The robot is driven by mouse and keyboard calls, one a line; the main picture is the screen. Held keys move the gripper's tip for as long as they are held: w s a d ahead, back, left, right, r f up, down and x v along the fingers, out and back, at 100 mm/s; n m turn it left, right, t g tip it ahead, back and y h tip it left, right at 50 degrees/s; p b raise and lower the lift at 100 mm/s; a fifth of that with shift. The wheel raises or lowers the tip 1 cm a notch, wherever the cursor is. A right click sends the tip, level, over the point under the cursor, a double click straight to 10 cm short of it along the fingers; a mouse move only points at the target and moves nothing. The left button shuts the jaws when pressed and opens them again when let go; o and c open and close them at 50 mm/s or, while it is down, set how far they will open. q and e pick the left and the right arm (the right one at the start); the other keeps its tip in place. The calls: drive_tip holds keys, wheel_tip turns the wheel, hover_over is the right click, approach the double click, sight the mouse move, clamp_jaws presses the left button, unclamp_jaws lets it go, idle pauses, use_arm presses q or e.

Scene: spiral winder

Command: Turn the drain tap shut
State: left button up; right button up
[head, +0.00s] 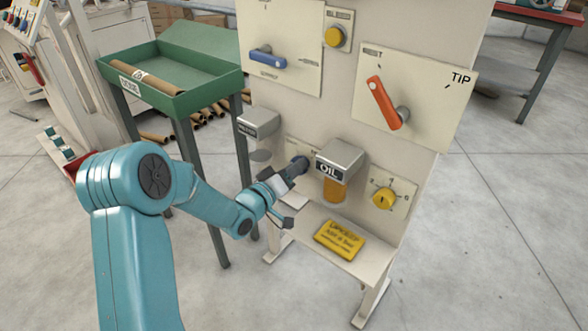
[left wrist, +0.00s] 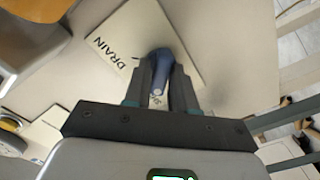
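The drain tap has a small blue handle (left wrist: 163,62) on a pale plate marked DRAIN (left wrist: 125,45), in the left wrist view. In that view the two dark fingers of my left gripper (left wrist: 162,80) stand on either side of the handle, which fills the gap between them. In the head view my left gripper (head: 292,172) reaches the lower panel, left of the OIL box, and mostly covers the tap. My right gripper is in neither view.
The grey OIL box (head: 340,158) juts out close to the right of my gripper. A yellow knob (head: 383,198) is further right. A yellow sign (head: 340,238) lies on the shelf below. A green tray (head: 190,85) on legs stands left. An orange lever (head: 384,102) and blue lever (head: 266,60) are above.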

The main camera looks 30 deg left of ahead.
use_arm(q)
drive_tip(key=shift+o, duration=0.9)
drive_tip(key=s+a+p, duration=0.1)
drive_tip(key=s+p, duration=0.1)
drive_tip(key=s, duration=1.4)
drive_tip(key=shift+s, duration=0.15)
drive_tip(key=shift+a, duration=0.1)
